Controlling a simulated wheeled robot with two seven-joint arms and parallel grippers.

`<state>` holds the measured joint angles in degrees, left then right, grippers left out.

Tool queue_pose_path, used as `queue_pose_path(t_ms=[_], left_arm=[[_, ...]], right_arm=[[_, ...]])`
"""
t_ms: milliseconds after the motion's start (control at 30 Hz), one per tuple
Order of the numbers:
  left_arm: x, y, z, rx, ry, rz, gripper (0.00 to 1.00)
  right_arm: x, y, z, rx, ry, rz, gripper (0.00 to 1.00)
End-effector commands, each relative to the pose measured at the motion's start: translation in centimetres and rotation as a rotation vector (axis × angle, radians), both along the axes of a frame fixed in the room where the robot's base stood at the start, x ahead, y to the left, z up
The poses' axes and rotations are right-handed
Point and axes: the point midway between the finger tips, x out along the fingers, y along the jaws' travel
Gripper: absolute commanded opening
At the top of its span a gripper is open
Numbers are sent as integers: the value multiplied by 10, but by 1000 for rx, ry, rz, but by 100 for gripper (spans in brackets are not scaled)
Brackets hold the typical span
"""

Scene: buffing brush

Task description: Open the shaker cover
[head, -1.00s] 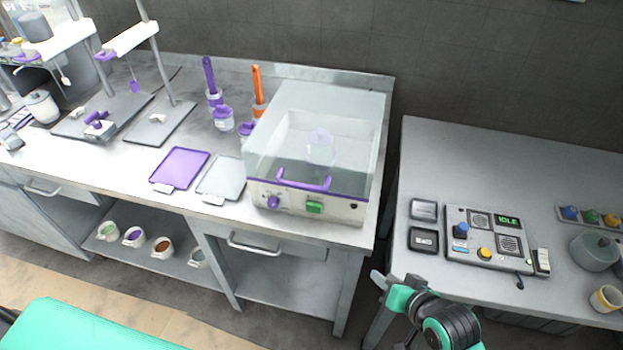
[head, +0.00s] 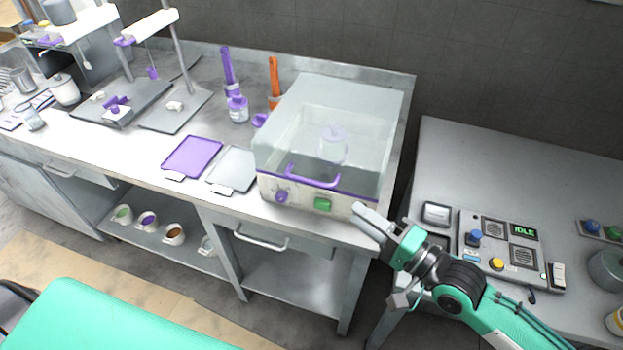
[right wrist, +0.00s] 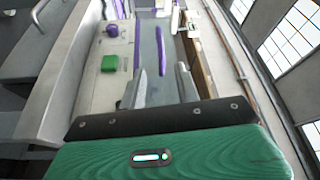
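The shaker (head: 300,200) stands on the left bench's right end, its clear cover (head: 375,125) down over it. Inside is a clear vessel (head: 333,146). A purple handle (head: 313,178) is on the cover's front edge; a purple knob (head: 281,196) and green switch (head: 322,204) are on the base front. My right gripper (head: 360,217) is in front of the shaker's right front corner, right of the handle and apart from it. In the right wrist view its fingers (right wrist: 162,86) are apart and empty, with the handle (right wrist: 136,45) and green switch (right wrist: 109,63) ahead. My left gripper is out of view.
A purple tray (head: 192,156) and a grey tray (head: 232,168) lie left of the shaker. Purple and orange tools stand behind. A control panel (head: 505,255) reading IDLE sits on the right table (head: 480,160), with a gap between table and bench.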

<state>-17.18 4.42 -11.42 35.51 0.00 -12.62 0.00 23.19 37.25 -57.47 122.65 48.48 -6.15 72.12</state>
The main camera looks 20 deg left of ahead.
Motion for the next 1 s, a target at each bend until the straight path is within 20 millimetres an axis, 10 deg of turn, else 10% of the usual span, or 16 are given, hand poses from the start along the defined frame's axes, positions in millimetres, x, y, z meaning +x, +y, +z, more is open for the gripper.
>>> queue_pose_path(t_ms=[1000], left_arm=[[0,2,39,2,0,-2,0]], right_arm=[[53,118,10,-3,-3,0,32]])
